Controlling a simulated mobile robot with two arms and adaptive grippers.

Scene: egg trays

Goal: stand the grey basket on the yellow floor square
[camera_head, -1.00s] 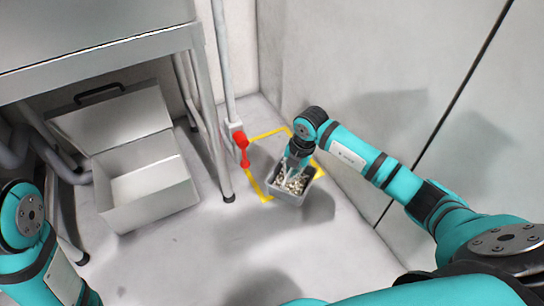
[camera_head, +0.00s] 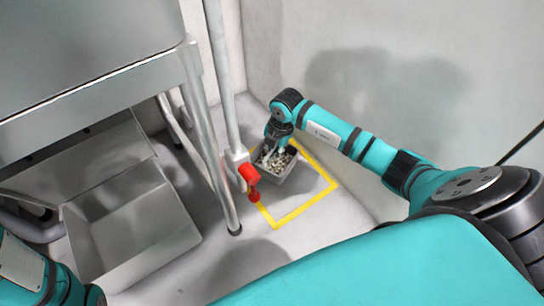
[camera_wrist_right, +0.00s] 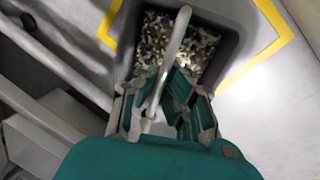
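The grey basket (camera_head: 287,178), filled with small pale and brown bits, shows over the back left part of the yellow floor square (camera_head: 318,207). Whether its bottom touches the floor cannot be told. My right gripper (camera_head: 280,140) is above the basket and shut on its pale handle. In the right wrist view, the handle (camera_wrist_right: 176,45) runs between the fingers of the gripper (camera_wrist_right: 165,105), with the basket's dark wall (camera_wrist_right: 233,45) beyond. Yellow lines (camera_wrist_right: 258,62) show on both sides of the basket there. My left gripper is outside the view; only its arm shows at lower left.
A red fitting (camera_head: 250,182) on a grey upright pipe (camera_head: 226,90) stands close to the basket's left. A metal table (camera_head: 90,60) and its leg (camera_head: 212,150) are left of that. An open grey box (camera_head: 135,235) stands below. Walls close the back and right.

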